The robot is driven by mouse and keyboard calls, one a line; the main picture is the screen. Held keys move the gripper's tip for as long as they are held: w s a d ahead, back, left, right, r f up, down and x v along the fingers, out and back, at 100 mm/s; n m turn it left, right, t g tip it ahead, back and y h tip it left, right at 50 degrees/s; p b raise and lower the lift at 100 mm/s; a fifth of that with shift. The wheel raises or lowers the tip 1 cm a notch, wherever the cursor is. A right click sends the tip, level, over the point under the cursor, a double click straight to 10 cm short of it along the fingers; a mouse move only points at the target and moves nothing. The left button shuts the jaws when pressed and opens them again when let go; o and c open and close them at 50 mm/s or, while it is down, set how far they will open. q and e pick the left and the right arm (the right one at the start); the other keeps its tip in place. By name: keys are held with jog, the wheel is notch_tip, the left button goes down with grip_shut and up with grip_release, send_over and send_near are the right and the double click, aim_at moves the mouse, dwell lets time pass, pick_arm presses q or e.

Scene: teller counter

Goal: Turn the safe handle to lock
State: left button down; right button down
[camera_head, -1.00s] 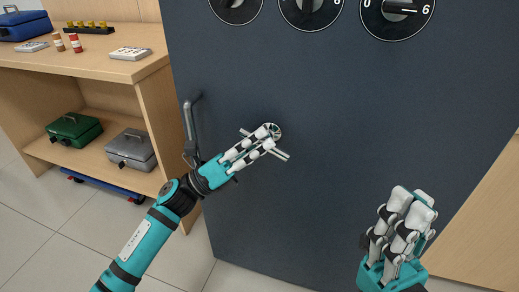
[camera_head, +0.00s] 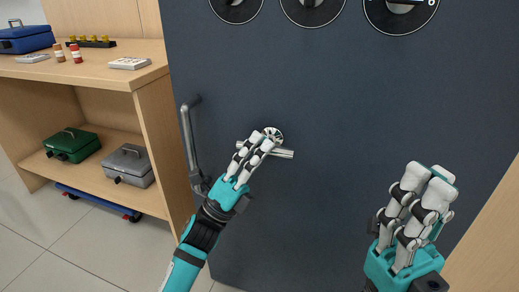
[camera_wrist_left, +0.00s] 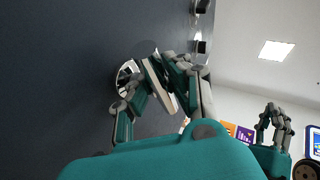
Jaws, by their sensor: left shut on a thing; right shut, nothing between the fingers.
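The safe handle (camera_head: 284,153) is a short silver cross bar on a round hub in the dark safe door (camera_head: 330,200). In the head view the bar lies nearly level, its right end slightly lower. In the left wrist view the bar (camera_wrist_left: 158,84) shows between the fingers, close to the door face. My right gripper (camera_head: 432,180) is shut and empty, in front of the door's lower right, pointing up.
A grey vertical pull handle (camera_head: 188,140) stands out from the door just left of my left gripper. Dials (camera_head: 310,8) line the upper door. A wooden shelf unit (camera_head: 150,85) with green (camera_head: 72,145) and grey (camera_head: 127,165) boxes stands at left.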

pick_arm(q)
jog(key=shift+f, duration=0.1)
jog(key=c, duration=1.2)
grip_release()
jog(key=shift+a, duration=0.1)
jog(key=v, duration=1.2)
